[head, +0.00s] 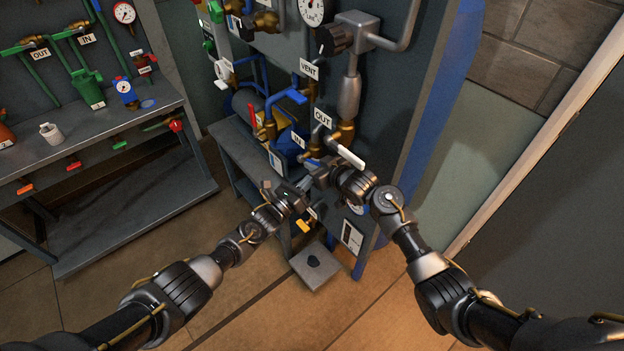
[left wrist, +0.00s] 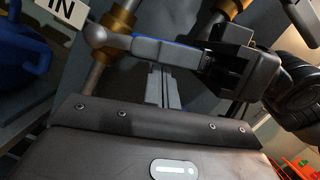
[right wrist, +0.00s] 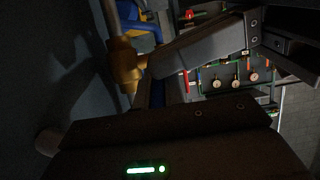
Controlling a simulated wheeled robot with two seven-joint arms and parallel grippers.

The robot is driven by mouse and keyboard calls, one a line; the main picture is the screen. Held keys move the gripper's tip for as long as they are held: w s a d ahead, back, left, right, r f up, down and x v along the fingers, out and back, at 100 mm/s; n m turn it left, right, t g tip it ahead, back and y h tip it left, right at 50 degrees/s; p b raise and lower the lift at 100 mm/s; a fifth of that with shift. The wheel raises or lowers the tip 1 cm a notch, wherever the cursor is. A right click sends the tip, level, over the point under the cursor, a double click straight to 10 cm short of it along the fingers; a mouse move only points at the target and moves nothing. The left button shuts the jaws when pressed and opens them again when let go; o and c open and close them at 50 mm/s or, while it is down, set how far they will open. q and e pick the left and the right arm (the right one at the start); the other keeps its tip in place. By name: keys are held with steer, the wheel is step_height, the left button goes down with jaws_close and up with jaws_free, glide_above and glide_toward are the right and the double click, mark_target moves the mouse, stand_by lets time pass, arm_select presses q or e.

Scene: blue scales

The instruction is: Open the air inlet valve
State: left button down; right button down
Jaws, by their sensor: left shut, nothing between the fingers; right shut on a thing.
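A blue lever handle (right wrist: 156,94) on a brass valve body (right wrist: 124,64) is mostly hidden behind my right gripper's fingers. A blue edge of the handle (left wrist: 182,42) shows along those fingers in the left wrist view. The nearby white IN tag (head: 298,140) hangs on the panel; it also shows in the left wrist view (left wrist: 60,10). My right gripper (head: 318,174) is shut on the blue handle, its fingers reaching to the brass body. My left gripper (head: 301,187) is shut and empty, just below and left of the right one, its fingers (left wrist: 163,88) close beneath it.
An OUT tag (head: 322,118), a white-handled lever (head: 346,153) and other blue levers (head: 287,98) crowd the panel above my grippers. A VENT tag (head: 310,68) hangs higher. A low grey bench (head: 245,150) stands left of the panel.

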steer(key=shift+w+r, duration=0.1)
steer(key=shift+r, duration=0.05)
arm_select(q)
steer(key=shift+w+a+r+n, duration=0.1)
steer(key=shift+w+r+n, duration=0.1)
steer(key=shift+r, duration=0.25)
steer(key=shift+w+r+n, duration=0.1)
steer(key=shift+r+n, duration=0.1)
steer(key=shift+r, duration=0.2)
arm_select(e)
steer(key=shift+d, duration=0.1)
steer(key=c, duration=1.5)
jaws_free()
steer(key=shift+f, duration=0.3)
steer(key=shift+s+a+f, duration=0.15)
steer(key=shift+s+a, duration=0.05)
steer(key=shift+s, duration=0.1)
arm_select(q)
steer(key=shift+r, duration=0.1)
steer(key=shift+a+f, duration=0.1)
steer(key=shift+f, duration=0.2)
arm_select(e)
steer(key=v, duration=0.8)
steer(key=shift+w+d+r, duration=0.15)
steer(key=shift+w+r, duration=0.05)
steer(key=shift+r, duration=0.1)
